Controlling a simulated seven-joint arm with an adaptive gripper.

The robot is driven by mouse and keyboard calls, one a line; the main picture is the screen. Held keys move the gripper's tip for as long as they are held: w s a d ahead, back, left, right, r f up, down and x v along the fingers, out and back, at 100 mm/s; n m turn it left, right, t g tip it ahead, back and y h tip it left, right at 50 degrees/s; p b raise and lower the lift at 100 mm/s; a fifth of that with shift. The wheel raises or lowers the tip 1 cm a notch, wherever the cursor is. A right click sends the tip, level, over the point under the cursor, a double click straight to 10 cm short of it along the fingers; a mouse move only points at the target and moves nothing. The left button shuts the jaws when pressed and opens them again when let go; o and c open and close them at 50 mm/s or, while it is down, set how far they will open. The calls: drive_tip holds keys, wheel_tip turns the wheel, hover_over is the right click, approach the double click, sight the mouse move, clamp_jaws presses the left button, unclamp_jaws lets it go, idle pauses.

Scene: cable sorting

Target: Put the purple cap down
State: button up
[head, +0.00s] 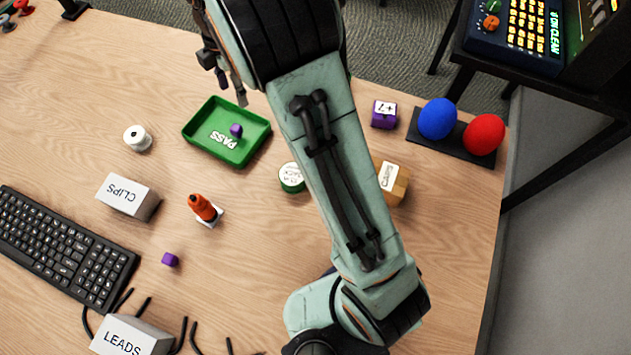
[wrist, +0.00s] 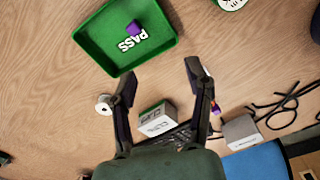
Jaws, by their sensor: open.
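A small purple cap (head: 236,130) lies in the green tray (head: 187,130) marked PASS. It also shows in the wrist view (wrist: 135,29), near the tray's upper right, beside the lettering. A second purple cap (head: 170,259) lies on the bare table right of the keyboard; a purple piece also shows beside the right finger in the wrist view (wrist: 215,107). My gripper (wrist: 160,76) is open, with nothing between its fingers, and sits above the table apart from the tray. In the head view my gripper (head: 232,88) is partly hidden by my arm.
A white spool (head: 138,138), CLIPS box (head: 128,197), orange bottle-like item (head: 203,208), LEADS box (head: 131,336) with black cables and keyboard (head: 65,248) stand around. Right of my arm are a CAPS box (head: 397,184), purple block (head: 384,115) and blue and red balls (head: 438,118).

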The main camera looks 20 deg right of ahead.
drive_tip(key=s+d+r+m, duration=0.2)
drive_tip(key=s+r+m, duration=0.2)
drive_tip(key=s+m, duration=0.3)
drive_tip(key=s+d+r+m, duration=0.25)
drive_tip(key=s+m, duration=0.25)
drive_tip(key=s, duration=0.4)
drive_tip(key=s+f+m, duration=0.1)
drive_tip(key=s+m, duration=0.7)
drive_tip(key=s, duration=0.4)
drive_tip(key=shift+s+d+f+m, duration=0.2)
drive_tip(key=shift+s+m, duration=0.05)
drive_tip(key=shift+m, duration=0.15)
drive_tip(key=shift+o, duration=0.3)
idle(2.2)
drive_tip(key=o, duration=0.8)
drive_tip(key=shift+o, duration=0.2)
